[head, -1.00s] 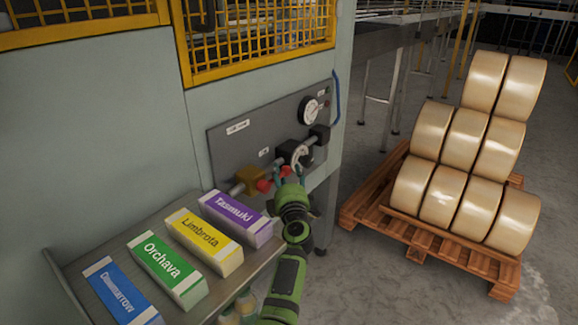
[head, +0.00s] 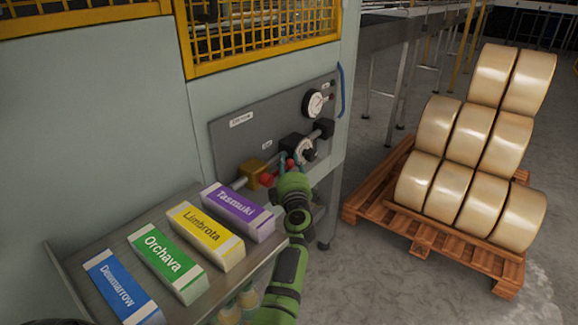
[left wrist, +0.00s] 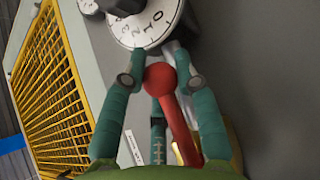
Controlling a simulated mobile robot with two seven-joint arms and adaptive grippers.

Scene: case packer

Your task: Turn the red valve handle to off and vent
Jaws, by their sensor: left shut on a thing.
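The red valve handle (head: 267,179) sits by a brass-coloured valve body (head: 254,172) on the grey panel of the machine. In the left wrist view it is a red lever with a round knob (left wrist: 160,78), lying between my fingers. My left gripper (head: 289,163) is at the handle, shut on it, and partly hides it in the head view. In the left wrist view the teal fingers of the left gripper (left wrist: 158,70) flank the knob. My right gripper is not in view.
A sloped tray (head: 72,262) with several labelled cartons is below left. A pallet (head: 435,246) of large rolls stands right, with bare floor between.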

